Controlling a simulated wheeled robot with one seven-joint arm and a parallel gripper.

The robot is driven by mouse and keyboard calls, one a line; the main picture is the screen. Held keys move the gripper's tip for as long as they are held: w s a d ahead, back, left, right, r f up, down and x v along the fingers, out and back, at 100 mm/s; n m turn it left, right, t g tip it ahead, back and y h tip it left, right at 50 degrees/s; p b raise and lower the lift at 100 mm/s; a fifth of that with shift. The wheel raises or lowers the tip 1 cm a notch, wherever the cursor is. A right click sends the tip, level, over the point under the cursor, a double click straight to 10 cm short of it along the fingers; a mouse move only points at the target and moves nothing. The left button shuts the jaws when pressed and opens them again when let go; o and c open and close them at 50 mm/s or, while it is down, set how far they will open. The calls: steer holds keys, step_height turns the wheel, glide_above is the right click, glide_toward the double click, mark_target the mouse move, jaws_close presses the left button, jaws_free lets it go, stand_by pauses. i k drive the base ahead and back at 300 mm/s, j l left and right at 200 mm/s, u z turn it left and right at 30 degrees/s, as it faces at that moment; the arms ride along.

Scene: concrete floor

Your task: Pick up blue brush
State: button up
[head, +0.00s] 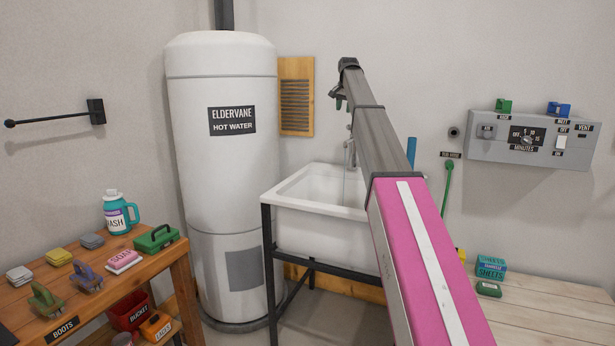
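A blue-violet scrub brush (86,277) with an arched handle lies on the wooden bench at the left in the head view. A similar green brush (45,300) lies in front of it, to its left. My arm reaches up and away from the lower right, and my gripper (337,95) is at its far end, small and high above the sink. It is far to the right of the blue brush and does not touch it. A small green patch shows at the gripper. The fingers are too small to tell open from shut.
The wooden bench (25,329) also holds a teal jug (119,213), pink soap (123,260), a green box (156,238) and sponges. A white tank (225,180) stands behind it. A white sink (310,230) on black legs is right of the tank.

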mark_target(86, 278)
steer(key=k+j, duration=0.3)
steer(key=j, duration=0.15)
steer(key=k+j, duration=0.3)
steer(key=j, duration=0.2)
steer(key=k+j, duration=0.25)
steer(key=j, duration=0.2)
